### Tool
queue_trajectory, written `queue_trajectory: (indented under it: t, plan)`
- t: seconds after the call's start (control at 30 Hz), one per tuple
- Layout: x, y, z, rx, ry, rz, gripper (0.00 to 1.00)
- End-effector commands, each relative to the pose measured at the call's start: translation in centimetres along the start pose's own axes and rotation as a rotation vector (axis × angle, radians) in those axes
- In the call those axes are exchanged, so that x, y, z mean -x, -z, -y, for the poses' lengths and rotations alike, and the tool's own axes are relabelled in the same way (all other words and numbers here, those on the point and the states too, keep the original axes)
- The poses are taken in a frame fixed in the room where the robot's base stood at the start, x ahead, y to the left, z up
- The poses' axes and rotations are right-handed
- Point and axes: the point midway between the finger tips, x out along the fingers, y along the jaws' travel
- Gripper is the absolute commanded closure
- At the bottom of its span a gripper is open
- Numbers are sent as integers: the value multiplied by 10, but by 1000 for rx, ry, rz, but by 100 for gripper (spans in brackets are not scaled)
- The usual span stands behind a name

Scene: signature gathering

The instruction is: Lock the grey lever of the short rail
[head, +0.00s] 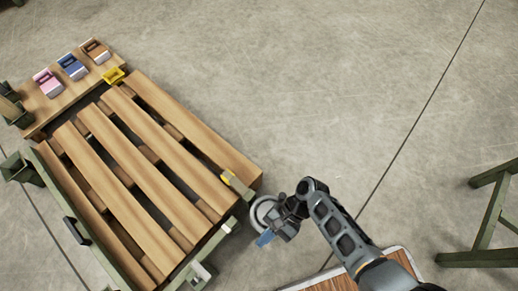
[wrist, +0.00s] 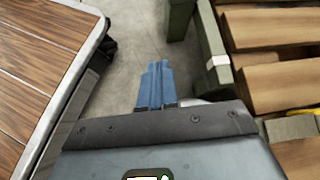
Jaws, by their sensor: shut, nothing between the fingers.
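The short rail (head: 212,243) is a dark green bar across the near end of the slatted wooden pallet. A small pale grey piece (head: 229,226), seemingly the grey lever, sits on it. Whether it is locked is too small to tell. In the wrist view a green rail (wrist: 208,32) carries a pale piece (wrist: 217,61) right of my fingers. My gripper (head: 265,239) is shut and empty, its blue fingers pressed together. It is just right of the short rail, apart from the pale piece. The blue fingers also show in the wrist view (wrist: 156,82).
The wooden pallet (head: 150,140) has a long green rail (head: 75,213) with a black handle (head: 76,231) on its left. Yellow pieces sit at two corners (head: 114,75). A wood-topped table (wrist: 40,50) stands left in the wrist view. Bare floor (head: 330,90) lies right of the pallet.

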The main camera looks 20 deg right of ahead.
Motion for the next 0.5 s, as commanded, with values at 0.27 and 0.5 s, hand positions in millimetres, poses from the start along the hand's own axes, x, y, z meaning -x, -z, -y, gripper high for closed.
queue_trajectory:
  t: [0.27,0.5]
  plan:
    - [-6,-7,49,-108,-92,280,100]
    - [-2,-13,55,-123,-108,319,100]
